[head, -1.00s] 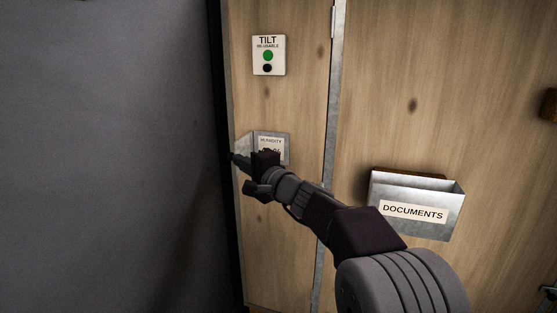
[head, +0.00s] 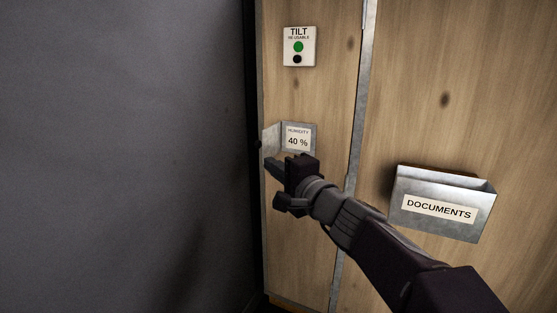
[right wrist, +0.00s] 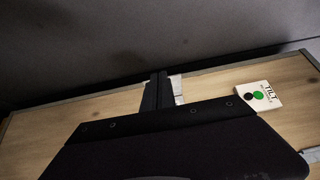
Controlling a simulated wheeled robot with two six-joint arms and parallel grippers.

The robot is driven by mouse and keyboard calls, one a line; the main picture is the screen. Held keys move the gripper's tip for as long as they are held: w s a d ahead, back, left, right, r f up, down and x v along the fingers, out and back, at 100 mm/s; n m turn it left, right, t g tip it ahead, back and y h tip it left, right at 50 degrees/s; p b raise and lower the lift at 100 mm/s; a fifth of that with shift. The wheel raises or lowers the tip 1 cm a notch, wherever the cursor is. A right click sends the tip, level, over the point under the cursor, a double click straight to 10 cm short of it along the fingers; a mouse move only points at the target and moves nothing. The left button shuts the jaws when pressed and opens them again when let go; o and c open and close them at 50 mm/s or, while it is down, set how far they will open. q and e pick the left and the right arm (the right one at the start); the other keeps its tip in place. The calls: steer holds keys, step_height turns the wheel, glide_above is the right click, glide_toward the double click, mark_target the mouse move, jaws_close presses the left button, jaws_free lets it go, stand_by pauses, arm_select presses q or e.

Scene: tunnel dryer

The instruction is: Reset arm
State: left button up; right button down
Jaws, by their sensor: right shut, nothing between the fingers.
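My right arm comes in from the lower right in the head view. My right gripper (head: 270,163) is shut and empty, just below a small metal humidity box (head: 297,129) on the wooden panel. In the right wrist view the shut fingers (right wrist: 158,82) point away toward the grey wall. The box's label reads "HUMIDITY 40 %", and a metal flap (head: 271,137) stands out from its left side. I cannot tell whether the fingertips touch the flap. My left gripper is not in view.
A tilt indicator (head: 299,47) with a green and a black dot is above the box; it also shows in the right wrist view (right wrist: 259,95). A metal documents holder (head: 440,207) hangs to the right. A plain grey wall (head: 120,150) fills the left side.

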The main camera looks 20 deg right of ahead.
steer(key=shift+s+a, duration=0.25)
steer(key=shift+s, duration=0.2)
